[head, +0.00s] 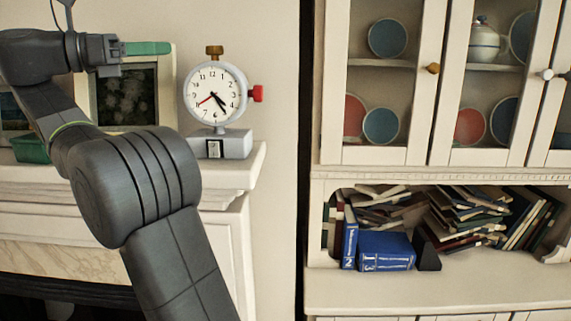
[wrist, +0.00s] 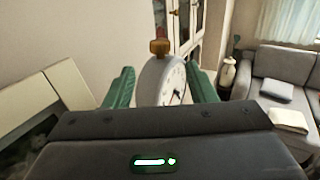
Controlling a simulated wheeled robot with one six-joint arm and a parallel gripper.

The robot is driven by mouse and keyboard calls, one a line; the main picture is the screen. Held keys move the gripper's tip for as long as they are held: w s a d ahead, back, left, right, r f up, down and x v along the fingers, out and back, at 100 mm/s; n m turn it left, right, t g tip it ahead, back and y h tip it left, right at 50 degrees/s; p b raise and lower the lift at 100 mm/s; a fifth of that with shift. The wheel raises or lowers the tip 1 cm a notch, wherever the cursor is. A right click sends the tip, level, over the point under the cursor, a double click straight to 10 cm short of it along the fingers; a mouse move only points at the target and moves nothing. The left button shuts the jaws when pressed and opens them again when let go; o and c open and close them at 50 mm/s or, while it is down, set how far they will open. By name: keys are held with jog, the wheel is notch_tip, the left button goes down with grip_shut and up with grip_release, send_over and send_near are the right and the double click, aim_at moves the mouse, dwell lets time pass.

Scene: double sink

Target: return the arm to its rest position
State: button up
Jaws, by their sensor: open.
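My arm rises from the bottom of the head view and bends left. My gripper (head: 148,48) is at the upper left, in front of a framed picture, with a green finger pointing right toward the clock. In the wrist view my gripper (wrist: 160,88) shows two green fingers spread wide apart with nothing held between them. A white clock (head: 216,93) with a brass top knob and a red side knob stands upright on a grey base on the mantel. It also shows in the wrist view (wrist: 150,80), beyond the fingers and between them in the picture.
The mantel (head: 235,170) carries the clock, framed pictures (head: 165,75) and a green container (head: 30,149). A white cabinet (head: 435,90) with plates and books stands right, past a plain wall. A grey sofa (wrist: 270,75) and a vase (wrist: 227,73) show in the wrist view.

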jog(key=p+x, duration=0.4)
jog(key=p, duration=0.4)
jog(key=shift+d, duration=0.1)
dwell(0.3)
